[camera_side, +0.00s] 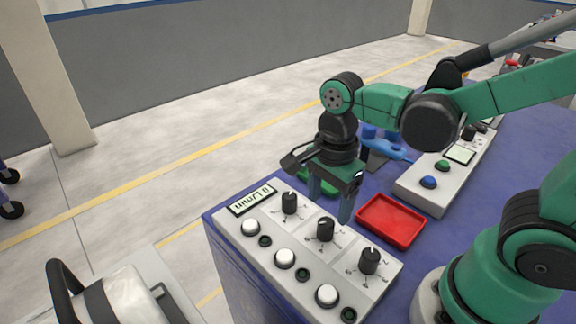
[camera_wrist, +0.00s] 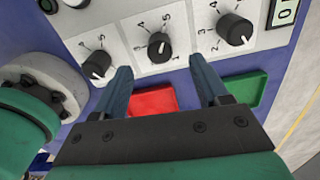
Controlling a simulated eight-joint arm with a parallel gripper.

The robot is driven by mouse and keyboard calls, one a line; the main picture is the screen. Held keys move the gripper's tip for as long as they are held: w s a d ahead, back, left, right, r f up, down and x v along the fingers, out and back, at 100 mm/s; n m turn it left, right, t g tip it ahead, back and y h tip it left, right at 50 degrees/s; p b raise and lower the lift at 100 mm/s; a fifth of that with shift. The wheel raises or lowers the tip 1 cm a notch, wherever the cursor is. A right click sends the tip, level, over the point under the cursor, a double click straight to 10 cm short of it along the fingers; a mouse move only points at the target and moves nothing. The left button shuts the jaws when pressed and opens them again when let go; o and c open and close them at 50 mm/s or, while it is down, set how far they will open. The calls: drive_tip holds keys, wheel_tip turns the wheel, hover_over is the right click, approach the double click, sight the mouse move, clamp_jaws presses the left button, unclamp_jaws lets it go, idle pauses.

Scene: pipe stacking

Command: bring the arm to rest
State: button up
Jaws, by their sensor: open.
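My gripper (camera_side: 331,200) hangs from the green arm above the blue table, just behind the grey control panel (camera_side: 258,211) with its black knobs. Its two blue-grey fingers are apart with nothing between them. In the wrist view the open gripper (camera_wrist: 160,80) points toward the row of knobs. Whether a fingertip touches the panel cannot be told.
A red tray (camera_side: 391,221) lies right of my gripper, and a green tray (camera_side: 318,183) is partly hidden behind it. A second panel (camera_side: 425,196) with green and blue buttons and a blue object (camera_side: 385,146) stand farther back. Bare blue tabletop (camera_side: 520,150) shows at right.

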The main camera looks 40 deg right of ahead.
drive_tip(key=shift+r, duration=0.15)
drive_tip(key=n, duration=0.1)
drive_tip(key=n+t, duration=0.1)
drive_tip(key=n, duration=0.1)
drive_tip(key=d+r+n+t, duration=0.1)
drive_tip(key=n, duration=0.1)
drive_tip(key=shift+w, duration=0.4)
drive_tip(key=r+n+t, duration=0.1)
drive_tip(key=n, duration=0.3)
drive_tip(key=w+d+r+n+t, duration=0.1)
drive_tip(key=n+t, duration=0.1)
drive_tip(key=n, duration=0.3)
drive_tip(key=w+d+r+n+t, duration=0.1)
drive_tip(key=n+t, duration=0.1)
drive_tip(key=n, duration=0.3)
drive_tip(key=shift+d+r, duration=0.1)
drive_tip(key=shift+r, duration=0.15)
